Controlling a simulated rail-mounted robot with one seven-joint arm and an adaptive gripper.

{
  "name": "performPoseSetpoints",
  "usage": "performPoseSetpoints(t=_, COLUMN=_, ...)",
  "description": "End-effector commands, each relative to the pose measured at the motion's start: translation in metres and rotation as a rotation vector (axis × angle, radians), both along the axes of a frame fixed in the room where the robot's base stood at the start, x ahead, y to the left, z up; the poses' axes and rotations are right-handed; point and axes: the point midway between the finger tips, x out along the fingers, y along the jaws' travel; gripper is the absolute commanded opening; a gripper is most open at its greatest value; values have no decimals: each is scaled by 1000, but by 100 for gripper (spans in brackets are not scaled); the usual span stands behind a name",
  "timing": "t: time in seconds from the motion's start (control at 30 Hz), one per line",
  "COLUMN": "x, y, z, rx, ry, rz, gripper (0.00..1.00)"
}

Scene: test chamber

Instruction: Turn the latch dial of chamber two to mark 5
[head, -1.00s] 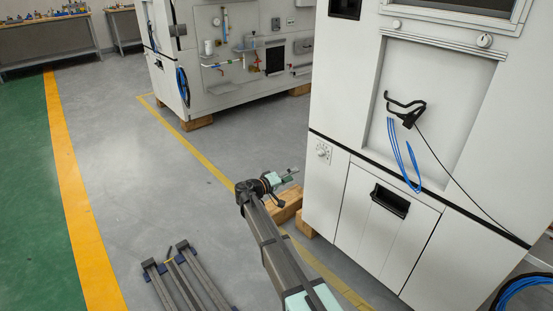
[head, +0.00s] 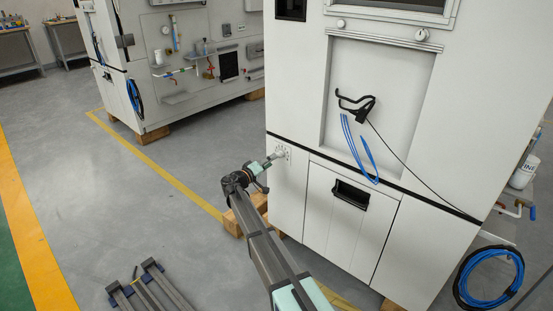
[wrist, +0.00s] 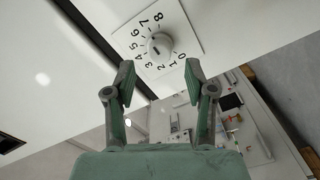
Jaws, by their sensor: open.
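The latch dial (wrist: 161,44) is a round pale knob on a white plate (wrist: 178,22) numbered 0 to 8. A dark mark shows on the knob, but I cannot tell surely which number it points at. My gripper (wrist: 160,80) is open, with one finger on each side below the dial in the wrist view; the knob lies just beyond the fingertips, roughly centred between them. In the head view my gripper (head: 270,161) is at the left part of the white cabinet (head: 290,195), right at the dial plate (head: 285,153), partly covering it. Contact is not visible.
A black-handled drawer front (head: 350,195) is right of the dial. A black hook with blue cable (head: 358,150) hangs above it. Wooden blocks (head: 245,212) support the cabinet. Another cabinet (head: 185,60) stands behind left, with open floor between.

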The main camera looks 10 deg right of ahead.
Motion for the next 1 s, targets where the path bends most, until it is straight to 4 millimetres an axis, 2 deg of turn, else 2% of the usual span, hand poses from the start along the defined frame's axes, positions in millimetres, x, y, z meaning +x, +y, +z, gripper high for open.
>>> performPoseSetpoints(t=0.1, x=14, y=-16, z=0, rx=0, ry=0, rz=-1, gripper=55)
performPoseSetpoints(t=0.3, x=27, y=-31, z=0, rx=-1, ry=-1, rz=0, gripper=55)
performPoseSetpoints(t=0.7, x=30, y=-36, z=0, rx=0, ry=0, rz=0, gripper=55)
performPoseSetpoints(t=0.73, x=30, y=-36, z=0, rx=0, ry=0, rz=0, gripper=48)
performPoseSetpoints(t=0.87, x=30, y=-36, z=0, rx=0, ry=0, rz=0, gripper=2)
performPoseSetpoints(t=1.0, x=30, y=-36, z=0, rx=0, ry=0, rz=0, gripper=0)
